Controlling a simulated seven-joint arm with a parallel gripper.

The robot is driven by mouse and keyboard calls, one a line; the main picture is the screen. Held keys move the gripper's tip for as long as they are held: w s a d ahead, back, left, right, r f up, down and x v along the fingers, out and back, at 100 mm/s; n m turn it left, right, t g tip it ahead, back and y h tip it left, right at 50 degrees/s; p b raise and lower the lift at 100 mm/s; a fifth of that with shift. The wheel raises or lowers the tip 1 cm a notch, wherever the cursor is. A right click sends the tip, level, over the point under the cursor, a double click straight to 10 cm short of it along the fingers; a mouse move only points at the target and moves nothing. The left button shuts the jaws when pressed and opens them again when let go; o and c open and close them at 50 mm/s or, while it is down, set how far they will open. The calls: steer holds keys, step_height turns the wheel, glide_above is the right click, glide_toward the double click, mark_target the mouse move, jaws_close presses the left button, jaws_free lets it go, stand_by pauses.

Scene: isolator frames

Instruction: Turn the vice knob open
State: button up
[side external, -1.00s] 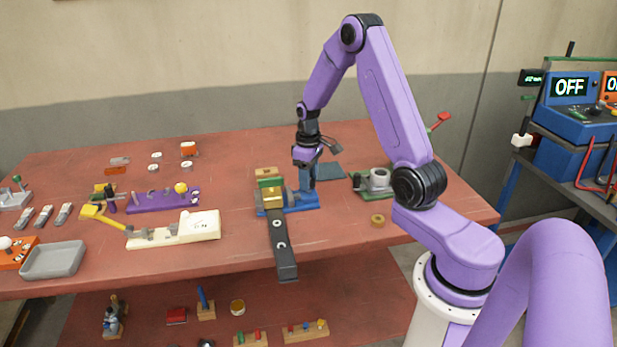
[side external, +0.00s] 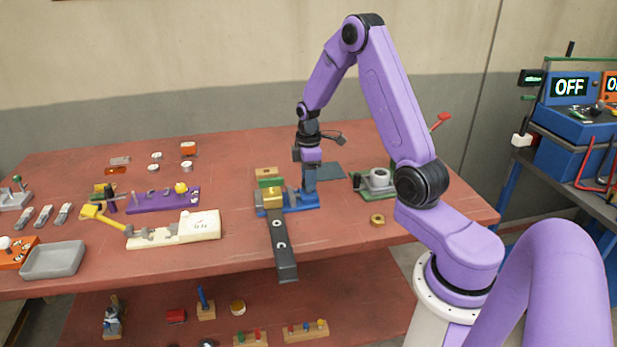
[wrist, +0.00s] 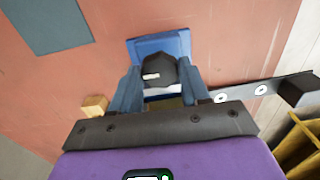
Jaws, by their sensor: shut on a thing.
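The blue vice (side external: 300,204) stands on the red bench, and its blue base also shows in the wrist view (wrist: 160,44). Its dark round knob (wrist: 159,70), with a small pale mark, sits between my fingers in the wrist view. My gripper (side external: 309,187) points straight down over the right part of the vice. In the wrist view my gripper (wrist: 158,82) is shut on the knob, one finger on each side. A brass-coloured block (side external: 272,196) and a long dark bar (side external: 281,245) are at the vice's left. My gripper hides the knob in the side view.
A green fixture with a grey ring (side external: 377,181) stands close on the right, with a brass ring (side external: 377,220) in front. A dark flat plate (side external: 328,171) lies behind. A cream vice-like tool (side external: 185,232) and purple rack (side external: 165,199) stand left.

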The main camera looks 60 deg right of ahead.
steer(key=shift+w+r, duration=0.1)
stand_by(0.3)
steer(key=o, duration=1.1)
steer(key=shift+c, duration=0.2)
steer(key=shift+r, duration=0.1)
step_height(320, 180, up, 17)
steer(key=shift+a, duration=0.1)
steer(key=s+a+f+n, duration=0.1)
steer(key=s+a, duration=0.3)
steer(key=a, duration=0.5)
steer(key=s+a+n, duration=0.1)
steer(key=s+a, duration=0.3)
steer(key=a, duration=0.5)
steer(key=s+a+f, duration=0.2)
steer(key=s+a, duration=0.1)
steer(key=s, duration=0.7)
steer(key=s+a+f+n, duration=0.1)
steer(key=s+a, duration=0.2)
steer(key=s, duration=0.7)
steer(key=shift+s+f+n, duration=0.15)
steer(key=shift+f+n, duration=0.15)
steer(key=shift+f, duration=0.05)
